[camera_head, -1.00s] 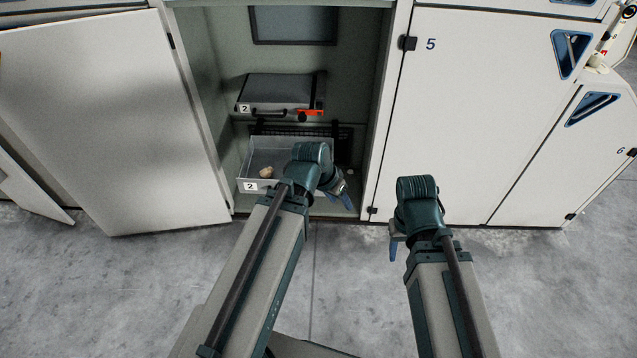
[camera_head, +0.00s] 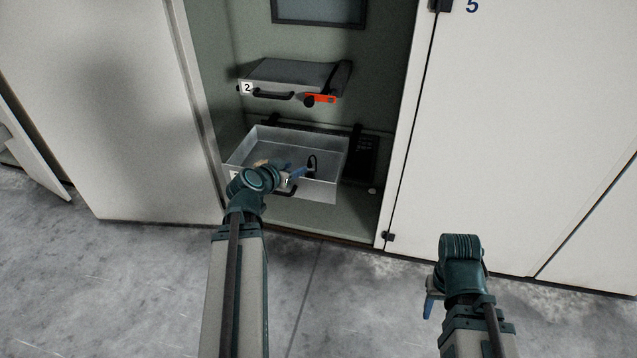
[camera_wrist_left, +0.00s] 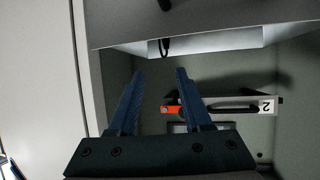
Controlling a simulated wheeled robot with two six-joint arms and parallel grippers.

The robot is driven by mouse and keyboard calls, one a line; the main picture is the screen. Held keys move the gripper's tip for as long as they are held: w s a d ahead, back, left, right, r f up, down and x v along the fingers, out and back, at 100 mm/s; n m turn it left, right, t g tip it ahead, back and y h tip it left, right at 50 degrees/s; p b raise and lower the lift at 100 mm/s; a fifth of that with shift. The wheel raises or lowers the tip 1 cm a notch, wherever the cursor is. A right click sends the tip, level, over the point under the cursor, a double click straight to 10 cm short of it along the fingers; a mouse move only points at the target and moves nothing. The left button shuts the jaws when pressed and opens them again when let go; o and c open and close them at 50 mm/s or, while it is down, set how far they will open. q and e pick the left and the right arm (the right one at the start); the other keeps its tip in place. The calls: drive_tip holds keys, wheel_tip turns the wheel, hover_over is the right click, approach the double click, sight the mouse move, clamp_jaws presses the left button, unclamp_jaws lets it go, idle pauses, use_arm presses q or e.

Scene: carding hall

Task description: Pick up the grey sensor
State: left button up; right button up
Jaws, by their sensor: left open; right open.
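I cannot make out a grey sensor for sure. An open light-grey drawer (camera_head: 322,190) stands low in the cabinet. In it show a small dark loop-shaped thing (camera_head: 312,163) and a small tan lump (camera_head: 261,163), partly hidden by my left wrist. The dark loop also shows in the left wrist view (camera_wrist_left: 165,46), beyond my fingertips. My left gripper (camera_head: 297,175) is open at the drawer's front, and its two blue fingers (camera_wrist_left: 160,72) have nothing between them. My right gripper (camera_head: 429,304) is open and empty, low in front of the closed door, well apart from the drawer.
Above the open drawer is a closed-topped unit (camera_head: 297,74) marked 2, with a black handle and an orange latch (camera_head: 320,99). The cabinet door (camera_head: 100,110) stands open at left; the door marked 5 (camera_head: 510,140) is shut. The concrete floor in front is clear.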

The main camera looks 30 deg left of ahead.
sight(309, 161)
use_arm(q)
drive_tip(key=shift+a, duration=0.25)
drive_tip(key=shift+w+f, duration=0.1)
drive_tip(key=b+x, duration=0.3)
drive_tip(key=x, duration=0.5)
drive_tip(key=shift+w+b, duration=0.2)
drive_tip(key=shift+b, duration=0.2)
drive_tip(key=w+f+b, duration=0.1)
drive_tip(key=w, duration=0.1)
drive_tip(key=w+a+f+b, duration=0.1)
drive_tip(key=f, duration=0.1)
drive_tip(key=shift+w+b, duration=0.3)
drive_tip(key=shift+w, duration=0.4)
clamp_jaws()
